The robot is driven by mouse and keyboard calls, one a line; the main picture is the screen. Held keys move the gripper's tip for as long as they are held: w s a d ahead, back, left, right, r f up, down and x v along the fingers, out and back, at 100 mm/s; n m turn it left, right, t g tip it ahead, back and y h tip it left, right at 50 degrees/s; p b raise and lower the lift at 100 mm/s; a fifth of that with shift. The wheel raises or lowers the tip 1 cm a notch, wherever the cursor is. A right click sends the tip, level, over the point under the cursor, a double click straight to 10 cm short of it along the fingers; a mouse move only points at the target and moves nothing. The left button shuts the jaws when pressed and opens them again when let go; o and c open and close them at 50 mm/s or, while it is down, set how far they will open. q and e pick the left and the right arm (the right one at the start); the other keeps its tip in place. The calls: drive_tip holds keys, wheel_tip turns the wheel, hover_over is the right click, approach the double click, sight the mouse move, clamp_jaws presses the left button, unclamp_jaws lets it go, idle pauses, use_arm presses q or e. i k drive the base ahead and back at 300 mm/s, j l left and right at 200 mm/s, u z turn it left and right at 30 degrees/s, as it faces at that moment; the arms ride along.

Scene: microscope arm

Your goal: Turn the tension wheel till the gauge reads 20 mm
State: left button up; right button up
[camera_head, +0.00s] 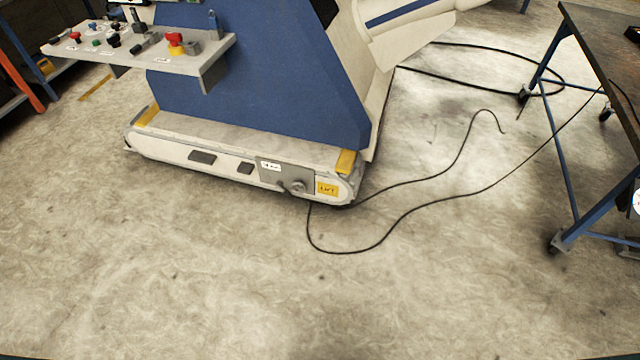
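A blue and white machine (255,75) stands on the floor at the upper middle. A small metal knob or crank (297,187) sits on a grey plate at the right end of its white base (220,145). A yellow label (327,188) is beside it. I cannot tell whether this knob is the tension wheel. No gauge reading can be made out. A white round edge (636,200), perhaps a dial, is cut off at the right border. Neither of my grippers is in view.
A control shelf (140,48) with several knobs and a red button juts out from the machine. Black cables (400,218) lie on the floor to its right. A dark-topped, blue-legged table (600,40) stands at the right. The floor in front is clear.

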sight(299, 185)
drive_tip(key=i+j+z, duration=0.25)
drive_tip(key=j, duration=0.4)
drive_tip(key=i+j+z, duration=0.15)
drive_tip(key=i+j, duration=0.15)
drive_tip(key=i+j+z, duration=0.1)
drive_tip(key=j, duration=0.3)
drive_tip(key=i+j+z, duration=0.15)
drive_tip(key=j, duration=0.2)
